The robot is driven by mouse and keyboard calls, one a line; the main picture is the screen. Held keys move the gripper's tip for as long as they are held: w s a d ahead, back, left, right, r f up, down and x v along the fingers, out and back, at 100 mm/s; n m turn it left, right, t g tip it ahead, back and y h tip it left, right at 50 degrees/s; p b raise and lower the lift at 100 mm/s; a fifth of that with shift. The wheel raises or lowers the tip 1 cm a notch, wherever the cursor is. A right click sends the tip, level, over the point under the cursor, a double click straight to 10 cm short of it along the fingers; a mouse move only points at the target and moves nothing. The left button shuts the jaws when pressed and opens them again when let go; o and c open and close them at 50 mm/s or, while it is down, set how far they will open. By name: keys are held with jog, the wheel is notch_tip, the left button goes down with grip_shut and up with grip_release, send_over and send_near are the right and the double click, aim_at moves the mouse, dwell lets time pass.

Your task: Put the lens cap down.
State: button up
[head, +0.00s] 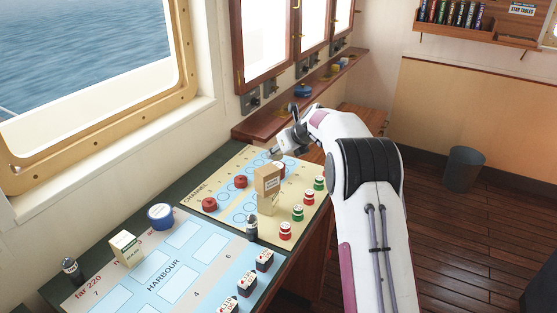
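My gripper (276,153) is low over the far part of the yellow-edged channel chart (211,203), just behind a tan box (267,187). Its fingertips are small and partly hidden, so I cannot tell whether they are open or shut. I cannot make out a lens cap in or under it. A red piece (280,166) shows close beside the fingertips; I cannot tell if they touch it. A round blue-and-white item (160,216) lies on the near-left chart; I cannot tell if it is a cap.
Red round pieces (240,181) and red and green stacked pieces (297,212) stand on the channel chart. A dark bottle (252,228), a cream box (126,248) and labelled blocks (264,260) stand on or beside the harbour chart (190,270). Its middle is clear.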

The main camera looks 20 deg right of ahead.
aim_at(280, 159)
jog(key=shift+f, duration=1.55)
jog(key=shift+f, duration=0.1)
jog(key=o, duration=0.7)
jog(key=shift+v, duration=6.05)
